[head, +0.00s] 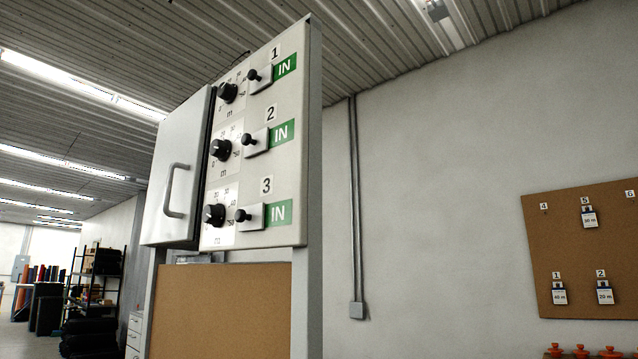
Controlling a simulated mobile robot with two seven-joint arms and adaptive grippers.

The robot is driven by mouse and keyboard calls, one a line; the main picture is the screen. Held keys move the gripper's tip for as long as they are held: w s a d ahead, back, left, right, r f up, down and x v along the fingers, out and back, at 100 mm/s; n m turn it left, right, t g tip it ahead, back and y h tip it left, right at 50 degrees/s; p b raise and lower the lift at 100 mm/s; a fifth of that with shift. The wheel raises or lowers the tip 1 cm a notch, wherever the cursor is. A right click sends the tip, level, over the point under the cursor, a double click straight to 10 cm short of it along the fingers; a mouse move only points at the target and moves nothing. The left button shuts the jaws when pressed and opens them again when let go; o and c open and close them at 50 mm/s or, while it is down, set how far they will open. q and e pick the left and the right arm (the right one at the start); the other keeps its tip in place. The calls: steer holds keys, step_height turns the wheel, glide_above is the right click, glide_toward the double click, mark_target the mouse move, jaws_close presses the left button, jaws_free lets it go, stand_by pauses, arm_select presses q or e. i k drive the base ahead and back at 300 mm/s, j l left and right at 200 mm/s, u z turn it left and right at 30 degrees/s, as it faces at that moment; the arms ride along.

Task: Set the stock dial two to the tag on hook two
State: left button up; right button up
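Stock dial two (220,149) is the middle of three black knobs on a grey panel, with a white scale in m behind it. Its pointer direction is too small to tell. Beside it are a small lever with a black ball (247,139), the number 2 and a green IN label (282,133). The tag on hook two (605,296) hangs on the cork board (575,240) at the right, under a label 2, and appears to read 20 m. Neither of my grippers is in view.
Dial one (228,92) is above and dial three (214,215) below, each with its own lever and green IN label. A grey door with a handle (172,190) is left of the dials. Other tags hang under hooks one (559,295) and five (589,218).

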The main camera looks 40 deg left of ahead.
mark_target(221, 149)
steer(key=u, duration=1.7)
